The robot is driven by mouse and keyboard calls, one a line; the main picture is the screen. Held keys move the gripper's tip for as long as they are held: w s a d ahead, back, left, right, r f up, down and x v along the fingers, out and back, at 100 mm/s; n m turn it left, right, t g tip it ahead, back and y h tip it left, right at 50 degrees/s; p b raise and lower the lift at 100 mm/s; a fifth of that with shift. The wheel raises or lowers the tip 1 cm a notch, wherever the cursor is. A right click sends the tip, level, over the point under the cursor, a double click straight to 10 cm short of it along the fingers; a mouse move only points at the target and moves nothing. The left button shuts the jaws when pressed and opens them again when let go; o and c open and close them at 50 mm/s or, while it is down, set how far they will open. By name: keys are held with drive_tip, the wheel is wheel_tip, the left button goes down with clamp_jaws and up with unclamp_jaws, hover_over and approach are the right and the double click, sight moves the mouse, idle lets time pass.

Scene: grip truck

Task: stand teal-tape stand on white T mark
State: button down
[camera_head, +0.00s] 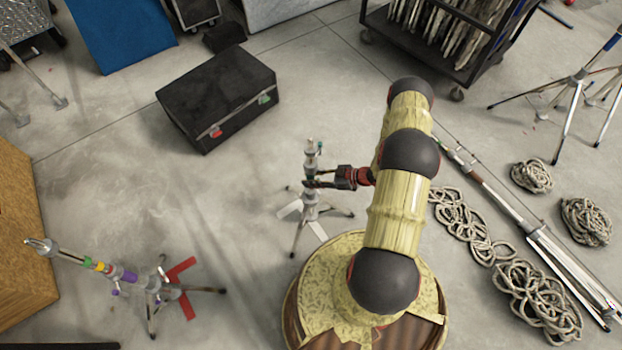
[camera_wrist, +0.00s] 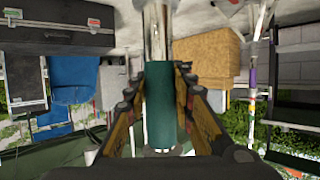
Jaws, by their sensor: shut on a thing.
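The teal-tape stand (camera_head: 310,205) is a silver tripod stand, upright with its legs spread, left of my arm in the head view. My gripper (camera_head: 318,183) reaches it from the right and is shut on its column. In the wrist view, the teal tape (camera_wrist: 161,110) lies between the two fingers of my gripper (camera_wrist: 160,80). The white T mark (camera_head: 290,209) shows in parts on the floor under and around the stand's legs. The stand hides its middle. I cannot tell whether every foot touches the floor.
Another stand (camera_head: 125,277) with green, yellow and purple tape is at the lower left, by a red mark (camera_head: 181,270). A black case (camera_head: 215,100) lies behind. Coiled ropes (camera_head: 535,300) and long poles (camera_head: 520,225) lie right of my arm. Floor left of the stand is clear.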

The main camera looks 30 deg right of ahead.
idle(0.8)
drive_tip(key=c, duration=1.5)
unclamp_jaws()
drive_tip(key=shift+f, duration=0.1)
drive_tip(key=shift+o, duration=0.4)
drive_tip(key=shift+s+f, duration=0.1)
drive_tip(key=v, duration=1.2)
